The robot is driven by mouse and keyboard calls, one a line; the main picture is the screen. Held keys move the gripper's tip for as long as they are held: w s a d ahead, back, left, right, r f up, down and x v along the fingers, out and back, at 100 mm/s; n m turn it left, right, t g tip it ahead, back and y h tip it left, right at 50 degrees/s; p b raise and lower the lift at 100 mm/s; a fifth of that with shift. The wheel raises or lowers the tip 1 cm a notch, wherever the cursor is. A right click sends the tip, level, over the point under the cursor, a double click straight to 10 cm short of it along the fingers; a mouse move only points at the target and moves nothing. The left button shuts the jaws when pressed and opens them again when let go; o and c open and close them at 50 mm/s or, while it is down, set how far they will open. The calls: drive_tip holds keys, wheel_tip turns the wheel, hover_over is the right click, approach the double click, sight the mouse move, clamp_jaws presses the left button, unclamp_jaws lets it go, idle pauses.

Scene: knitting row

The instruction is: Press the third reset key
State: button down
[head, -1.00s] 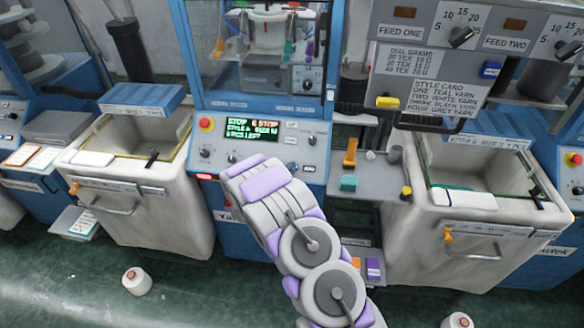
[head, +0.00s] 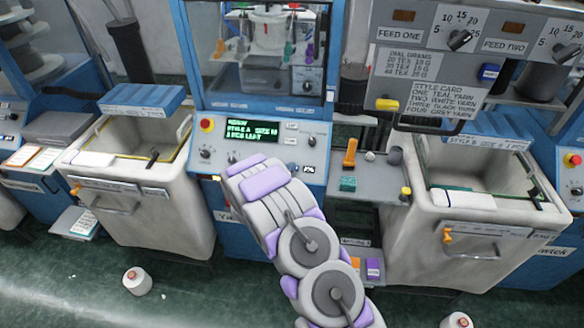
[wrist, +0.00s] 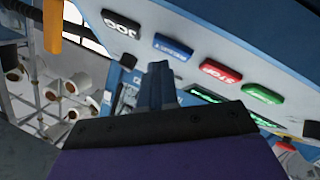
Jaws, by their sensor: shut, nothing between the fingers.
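The middle machine's control panel (head: 290,140) has a lit green screen (head: 251,130) and a red stop button on a yellow base (head: 207,125). The wrist view shows a row of keys upside down on this panel: black (wrist: 121,23), blue (wrist: 174,47), red STOP (wrist: 221,71) and green (wrist: 263,94). The blue key's lettering looks like RESET. My gripper (wrist: 157,72) is shut and empty, its tip just below the blue key in the picture and seemingly apart from it.
Pale bins with handles stand left (head: 140,195) and right (head: 480,215) of the machine. A grey shelf (head: 375,180) with small coloured items lies right of the panel. Yarn cones (head: 137,281) stand on the green floor.

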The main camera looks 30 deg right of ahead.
drive_tip(key=shift+s+a+r, duration=0.1)
drive_tip(key=shift+r, duration=0.1)
drive_tip(key=s+r, duration=0.1)
drive_tip(key=a+r+p, duration=0.1)
drive_tip(key=s+r, duration=0.1)
drive_tip(key=r, duration=0.1)
drive_tip(key=shift+s+a+p, duration=0.3)
drive_tip(key=shift+a+p, duration=0.05)
drive_tip(key=shift+p, duration=0.05)
drive_tip(key=shift+w, duration=0.1)
idle(0.8)
